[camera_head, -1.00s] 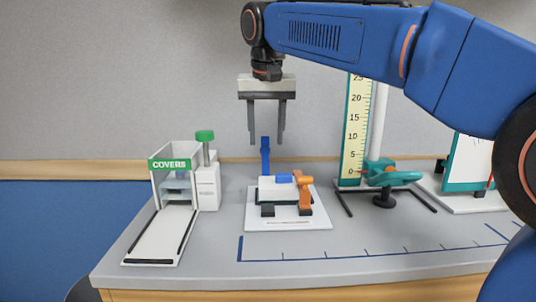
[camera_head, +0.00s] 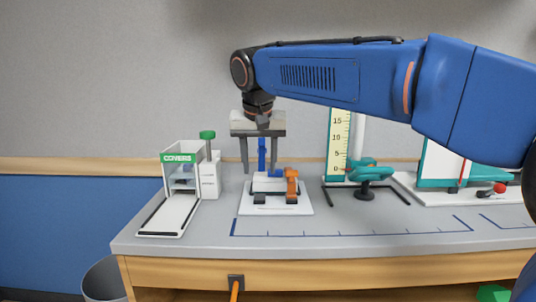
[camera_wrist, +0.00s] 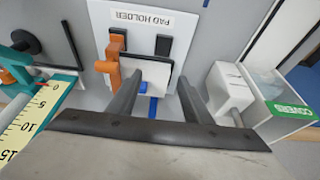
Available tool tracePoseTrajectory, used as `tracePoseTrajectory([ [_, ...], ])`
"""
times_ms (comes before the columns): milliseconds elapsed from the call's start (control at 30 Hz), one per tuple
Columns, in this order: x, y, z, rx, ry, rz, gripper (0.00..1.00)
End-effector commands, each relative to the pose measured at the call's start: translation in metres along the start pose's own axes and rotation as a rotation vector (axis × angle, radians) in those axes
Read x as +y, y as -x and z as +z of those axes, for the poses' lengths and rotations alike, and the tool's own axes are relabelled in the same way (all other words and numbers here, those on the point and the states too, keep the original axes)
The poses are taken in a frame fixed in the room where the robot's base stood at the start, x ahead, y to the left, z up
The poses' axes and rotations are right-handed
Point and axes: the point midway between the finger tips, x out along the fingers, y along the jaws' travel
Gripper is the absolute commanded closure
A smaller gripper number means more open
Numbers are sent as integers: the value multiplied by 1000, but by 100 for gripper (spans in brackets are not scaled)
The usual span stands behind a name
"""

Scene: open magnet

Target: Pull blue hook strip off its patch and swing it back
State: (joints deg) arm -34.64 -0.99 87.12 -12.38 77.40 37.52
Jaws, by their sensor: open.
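The pad holder (camera_head: 250,210) is a white plate with a raised white pad block, an orange arm (camera_head: 291,184) and black posts. A blue upright strip (camera_head: 262,155) rises at its back, and a smaller blue piece (camera_head: 275,173) lies over the block's top. In the wrist view the blue strip (camera_wrist: 153,106) shows between the fingers, and the blue end piece (camera_wrist: 143,87) is partly hidden by one finger. My gripper (camera_head: 262,168) is open, pointing down, with one finger on each side of the upright strip. I cannot tell whether either finger touches it.
The covers dispenser (camera_head: 180,172) with a green knob stands left of the holder. To the right are a ruler stand (camera_head: 338,145) and a teal clamp (camera_head: 370,170), then a white-based teal panel (camera_head: 436,170). The bench front (camera_head: 400,220) is clear.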

Motion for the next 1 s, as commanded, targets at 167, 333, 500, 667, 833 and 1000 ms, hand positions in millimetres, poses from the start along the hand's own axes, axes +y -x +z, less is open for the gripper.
tracePoseTrajectory([
  [167, -7, 5, -2, 37, 0, -1, 55],
  [333, -7, 24, -2, 36, 0, -1, 55],
  [500, -7, 38, -1, 34, 0, 0, 55],
  [667, -7, 44, -1, 35, 0, 0, 55],
  [833, -7, 45, -1, 34, 0, 0, 55],
  [1000, -7, 45, -1, 34, 0, 0, 55],
])
